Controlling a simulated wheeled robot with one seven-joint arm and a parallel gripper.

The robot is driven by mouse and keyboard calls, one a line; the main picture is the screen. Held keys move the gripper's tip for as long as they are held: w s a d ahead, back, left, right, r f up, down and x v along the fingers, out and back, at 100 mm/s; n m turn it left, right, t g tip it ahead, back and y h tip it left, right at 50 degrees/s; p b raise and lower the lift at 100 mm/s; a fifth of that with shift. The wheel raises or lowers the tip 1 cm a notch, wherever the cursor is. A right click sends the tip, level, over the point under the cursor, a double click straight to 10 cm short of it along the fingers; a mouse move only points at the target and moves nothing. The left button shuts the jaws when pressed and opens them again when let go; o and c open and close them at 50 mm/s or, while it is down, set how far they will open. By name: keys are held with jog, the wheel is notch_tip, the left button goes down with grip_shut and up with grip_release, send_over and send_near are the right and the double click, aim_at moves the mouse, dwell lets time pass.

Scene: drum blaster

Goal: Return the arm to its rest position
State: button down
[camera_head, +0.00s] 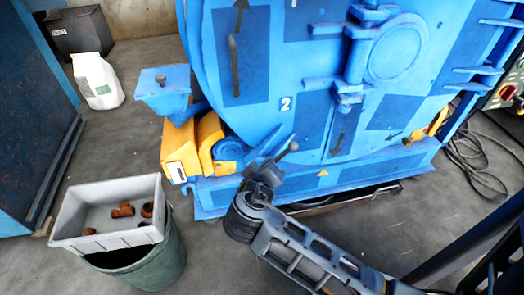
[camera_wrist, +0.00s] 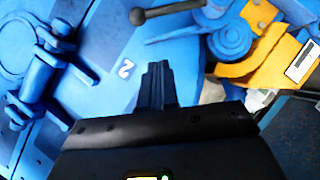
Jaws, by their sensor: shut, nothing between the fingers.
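My gripper (camera_head: 268,166) is in front of the lower part of a blue drum blaster (camera_head: 270,60) in the head view. My arm reaches up to it from the bottom right. In the wrist view my gripper (camera_wrist: 157,68) has its fingers together, with nothing between them. The blue machine door (camera_wrist: 105,50) with a white "2" fills the left of the wrist view. A lever with a dark ball end (camera_wrist: 138,16) shows above the fingertips there. I cannot tell whether the gripper touches the machine.
A grey bin (camera_head: 75,212) with several brown pipe fittings sits on a green barrel (camera_head: 160,262) at the left. A white sack (camera_head: 97,82) and a dark box (camera_head: 80,32) stand behind. Yellow parts (camera_head: 178,150) jut from the machine. Cables (camera_head: 470,160) lie at the right.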

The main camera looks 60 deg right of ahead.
jog(key=shift+a, duration=0.15)
jog(key=s+a+f+n+t+y, duration=0.5)
jog(key=s+a+y, duration=0.1)
jog(key=a, duration=0.4)
jog(key=s+a+r+n+t+y, duration=0.2)
jog(key=s+a+r+t+y, duration=0.15)
jog(key=s+a, duration=0.3)
jog(key=s+a+r+m+t+y, duration=0.1)
jog(key=s+a+r+t+y, duration=0.15)
jog(key=r, duration=0.35)
jog(key=s+a+r+t+y, duration=0.1)
jog(key=s+a+r, duration=0.1)
jog(key=s+r, duration=0.3)
notch_tip(320, 180, up, 18)
jog(key=w+p, duration=0.1)
jog(key=p, duration=1.5)
jog(key=shift+w, duration=0.2)
